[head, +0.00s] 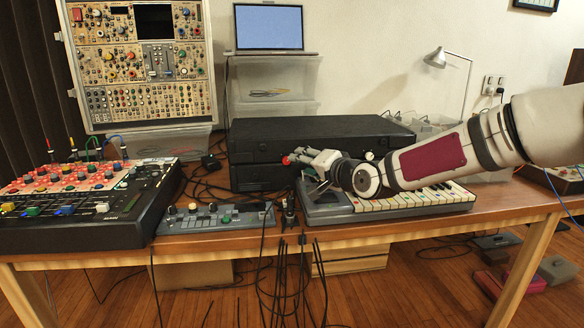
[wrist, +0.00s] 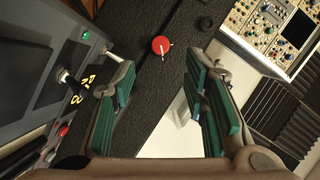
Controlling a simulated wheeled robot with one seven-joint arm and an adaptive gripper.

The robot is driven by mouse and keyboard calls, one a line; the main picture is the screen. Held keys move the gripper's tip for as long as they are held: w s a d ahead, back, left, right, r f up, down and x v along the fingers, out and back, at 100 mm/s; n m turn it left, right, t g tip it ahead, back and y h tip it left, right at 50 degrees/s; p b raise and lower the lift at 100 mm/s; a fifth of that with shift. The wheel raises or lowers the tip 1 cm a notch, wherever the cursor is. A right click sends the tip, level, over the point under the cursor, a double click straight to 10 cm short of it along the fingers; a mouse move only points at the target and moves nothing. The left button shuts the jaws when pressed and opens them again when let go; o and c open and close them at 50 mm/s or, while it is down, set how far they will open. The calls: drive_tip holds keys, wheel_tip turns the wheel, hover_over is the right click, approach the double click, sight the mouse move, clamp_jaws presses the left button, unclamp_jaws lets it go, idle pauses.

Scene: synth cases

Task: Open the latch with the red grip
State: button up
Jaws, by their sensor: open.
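The red grip (wrist: 161,46) shows in the wrist view as a small round red knob with pale metal beside it, against the black textured case (wrist: 150,90). In the head view the red grip (head: 286,160) is at the front of the stacked black cases (head: 262,140), just left of my gripper (head: 302,157). My gripper (wrist: 160,95) is open, its teal-padded fingers apart and nothing between them. The red grip lies beyond the fingertips, roughly between their lines, and is not touched. How the latch sits behind the grip is too small to tell.
A small keyboard (head: 425,199) lies under my arm. A low grey mixer (head: 215,218) and a large black console (head: 80,205) stand to the left. Cables (head: 288,215) hang over the table's front edge. A laptop (head: 269,28) and lamp (head: 436,57) are behind.

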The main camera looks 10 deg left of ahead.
sight(286, 160)
drive_tip(key=b+x, duration=0.1)
drive_tip(key=x, duration=0.6)
drive_tip(key=shift+b, duration=0.35)
drive_tip(key=shift+a, duration=0.1)
drive_tip(key=shift+c, duration=0.3)
clamp_jaws()
